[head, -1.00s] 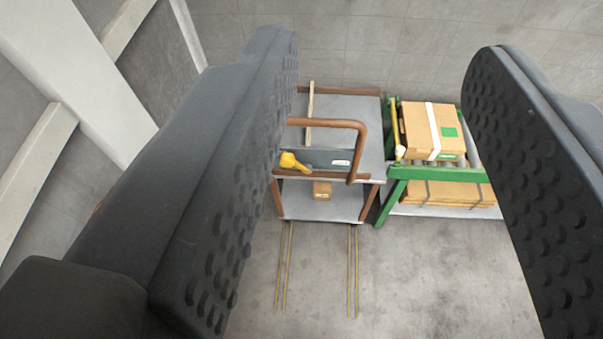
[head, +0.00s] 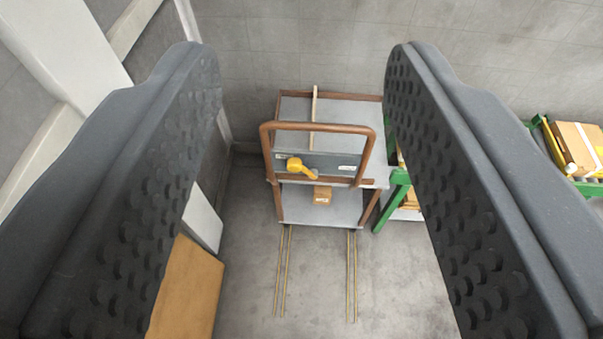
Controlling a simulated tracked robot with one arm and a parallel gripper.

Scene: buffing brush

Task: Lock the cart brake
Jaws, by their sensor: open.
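The cart (head: 340,206) stands ahead on the floor, with a brown tube frame, grey shelves and an upright handle loop. A dark panel across its handle end carries a yellow brake lever (head: 300,167), its grip at upper left and its arm slanting down to the right. A small white label sits to the right on that panel. My gripper (head: 303,60) is open and empty. Its two dark studded fingers frame the cart from left and right, well apart from it. The lever lies in the gap, clear of both fingers.
A green roller stand (head: 398,190) stands right of the cart, partly hidden by my right finger. A taped box (head: 578,148) shows beyond that finger. A brown board (head: 188,290) is at lower left. Yellow floor lines (head: 352,275) run toward me over clear floor.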

